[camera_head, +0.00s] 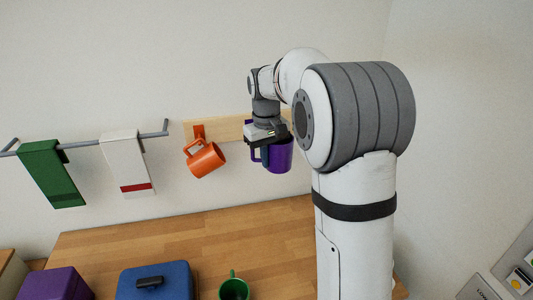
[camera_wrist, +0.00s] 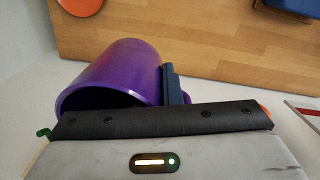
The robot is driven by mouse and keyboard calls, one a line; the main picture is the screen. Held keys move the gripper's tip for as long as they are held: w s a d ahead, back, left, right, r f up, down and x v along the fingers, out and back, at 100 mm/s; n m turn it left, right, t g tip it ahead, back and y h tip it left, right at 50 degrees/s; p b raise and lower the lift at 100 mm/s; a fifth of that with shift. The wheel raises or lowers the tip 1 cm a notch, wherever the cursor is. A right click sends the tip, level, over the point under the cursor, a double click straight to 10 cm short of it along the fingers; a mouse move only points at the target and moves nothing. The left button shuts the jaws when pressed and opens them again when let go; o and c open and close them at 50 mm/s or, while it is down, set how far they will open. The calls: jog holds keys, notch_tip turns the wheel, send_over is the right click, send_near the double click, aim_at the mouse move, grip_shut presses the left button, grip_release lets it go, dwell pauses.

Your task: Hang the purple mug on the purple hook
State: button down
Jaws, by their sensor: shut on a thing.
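The purple mug (camera_head: 279,154) is up at the wall, in front of the right part of a wooden rail, with its handle toward the left. My gripper (camera_head: 263,150) is above and left of it, shut on its handle side. In the wrist view the purple mug (camera_wrist: 112,78) lies on its side in the picture, against a dark finger of my gripper (camera_wrist: 174,88). The exact grip on the handle is hidden. A small purple sliver, perhaps the purple hook (camera_head: 248,123), shows at the rail behind my wrist. Whether mug and hook touch cannot be told.
An orange mug (camera_head: 206,160) hangs tilted from an orange hook (camera_head: 199,131) on the wooden rail (camera_head: 229,129), close left. A bar carries a green towel (camera_head: 50,174) and a white towel (camera_head: 126,163). Below, the wooden counter (camera_head: 190,237) bears a blue box (camera_head: 155,283) and a green mug (camera_head: 234,289).

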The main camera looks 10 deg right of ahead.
jog(key=w+p, duration=0.4)
jog(key=w, duration=0.4)
jog(key=shift+w+f, duration=0.3)
jog(key=shift+w, duration=0.05)
dwell(0.4)
jog(key=shift+f, duration=0.2)
dwell(0.7)
